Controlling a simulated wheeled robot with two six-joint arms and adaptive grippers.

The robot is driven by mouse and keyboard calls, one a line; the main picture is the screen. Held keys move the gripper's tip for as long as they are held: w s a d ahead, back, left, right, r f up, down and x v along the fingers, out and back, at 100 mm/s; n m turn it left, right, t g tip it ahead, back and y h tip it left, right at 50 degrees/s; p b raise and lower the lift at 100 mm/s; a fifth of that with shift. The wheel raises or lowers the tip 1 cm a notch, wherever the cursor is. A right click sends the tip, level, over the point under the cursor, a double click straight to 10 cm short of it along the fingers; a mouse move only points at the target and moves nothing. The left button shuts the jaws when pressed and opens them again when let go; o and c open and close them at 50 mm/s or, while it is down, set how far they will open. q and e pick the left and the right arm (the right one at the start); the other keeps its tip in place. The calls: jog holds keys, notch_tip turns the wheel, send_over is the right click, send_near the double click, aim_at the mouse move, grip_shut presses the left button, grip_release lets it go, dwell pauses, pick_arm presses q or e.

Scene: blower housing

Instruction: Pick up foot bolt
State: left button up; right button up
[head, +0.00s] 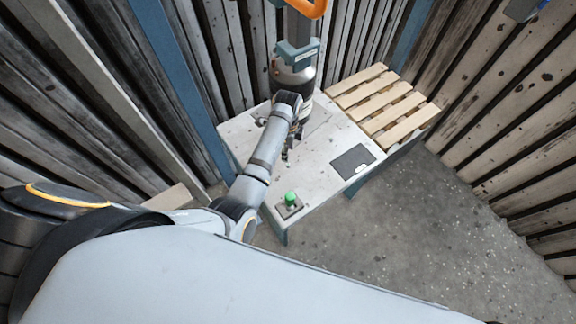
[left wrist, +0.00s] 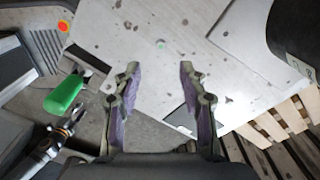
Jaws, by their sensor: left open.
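A dark rounded body (left wrist: 291,38), likely the housing, shows at the upper right there.
A green button (head: 290,197) stands at the table's near corner. A dark flat pad (head: 353,161) lies at the right, and a slatted wooden pallet (head: 385,98) is behind it. A green cylindrical thing (left wrist: 64,95) is left of the fingers. Bare floor (head: 420,220) lies right.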

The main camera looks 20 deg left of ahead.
aim_at(289, 165)
pick_arm(q)
notch_tip(289, 165, down, 3)
jog(key=shift+f, duration=0.2)
jog(key=f, duration=0.1)
jog(key=f+b, duration=0.1)
jog(key=f, duration=0.3)
jog(key=shift+w+d+f+b, duration=0.1)
jog(key=shift+d+b, duration=0.15)
jog(key=shift+b, duration=0.15)
grip_shut()
